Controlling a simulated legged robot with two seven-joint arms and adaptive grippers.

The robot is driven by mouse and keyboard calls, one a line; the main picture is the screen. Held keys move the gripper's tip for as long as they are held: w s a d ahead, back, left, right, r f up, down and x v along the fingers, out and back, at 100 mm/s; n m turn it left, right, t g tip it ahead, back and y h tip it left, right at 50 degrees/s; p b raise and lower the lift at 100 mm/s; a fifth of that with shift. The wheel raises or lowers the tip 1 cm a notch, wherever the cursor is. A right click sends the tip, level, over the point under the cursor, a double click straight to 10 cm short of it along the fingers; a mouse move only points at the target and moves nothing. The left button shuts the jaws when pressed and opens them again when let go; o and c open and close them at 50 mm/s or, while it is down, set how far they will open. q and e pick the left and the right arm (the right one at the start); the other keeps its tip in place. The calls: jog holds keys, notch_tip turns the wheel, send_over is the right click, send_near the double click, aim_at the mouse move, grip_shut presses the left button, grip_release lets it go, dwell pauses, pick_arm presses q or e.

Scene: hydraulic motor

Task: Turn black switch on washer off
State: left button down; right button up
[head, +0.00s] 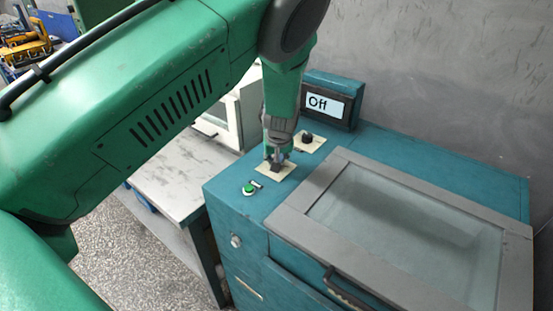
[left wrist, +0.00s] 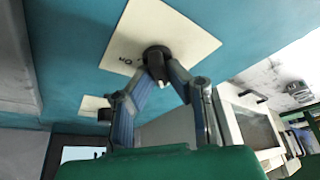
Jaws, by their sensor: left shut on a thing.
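The teal washer (head: 400,148) stands on the right with a display (head: 321,105) that reads "Off". A black switch (left wrist: 157,53) on a cream plate (left wrist: 187,35) sits between my left gripper's fingertips in the left wrist view. My left gripper (head: 277,159) points down at this plate in the head view and is shut on the switch, largely hiding it there. A second black switch (head: 307,138) on its own cream plate sits closer to the display, apart from the gripper. My right gripper is not in view.
A green button (head: 249,188) is near the washer's front left corner. The grey-framed glass lid (head: 405,235) is closed, with a dark handle (head: 345,292) in front. A grey-topped table (head: 178,172) stands left of the washer, and a grey wall is behind.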

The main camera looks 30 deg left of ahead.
pick_arm(q)
jog(key=shift+s+d+f, duration=0.15)
jog(key=shift+s+f, duration=0.2)
jog(key=shift+f, duration=0.05)
jog(key=c, duration=1.6)
grip_release()
jog(key=shift+w+r, duration=0.1)
jog(key=shift+r, duration=0.05)
jog(key=shift+w+r, duration=0.1)
jog(key=v, duration=1.1)
jog(key=shift+d+r, duration=0.2)
jog(key=shift+r, duration=0.1)
